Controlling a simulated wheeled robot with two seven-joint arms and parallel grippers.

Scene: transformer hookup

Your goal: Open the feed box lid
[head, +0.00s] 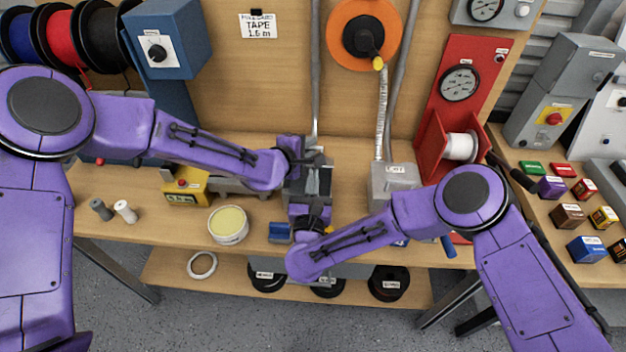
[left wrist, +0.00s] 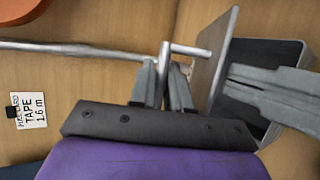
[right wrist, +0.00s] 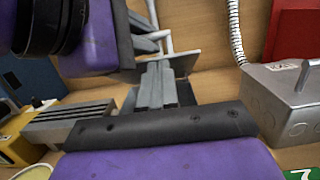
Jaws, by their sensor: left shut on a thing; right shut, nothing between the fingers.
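The grey feed box (head: 294,190) stands on the bench at the middle of the head view, largely hidden by my grippers. In the left wrist view its lid (left wrist: 217,66) stands tilted up from the dark open mouth (left wrist: 262,62). My left gripper (left wrist: 166,68) is shut on the lid's bar handle (left wrist: 188,49). It also shows above the box in the head view (head: 316,160). My right gripper (right wrist: 157,72) is shut and empty. In the left wrist view its fingers reach across the box mouth beside the lid; I cannot tell whether they touch it.
A second grey box (head: 395,185) with a flexible conduit (head: 382,110) stands close to the right. A yellow device (head: 186,187) and a round tin (head: 229,224) lie to the left. A grey pipe (head: 316,75) runs down the wall behind.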

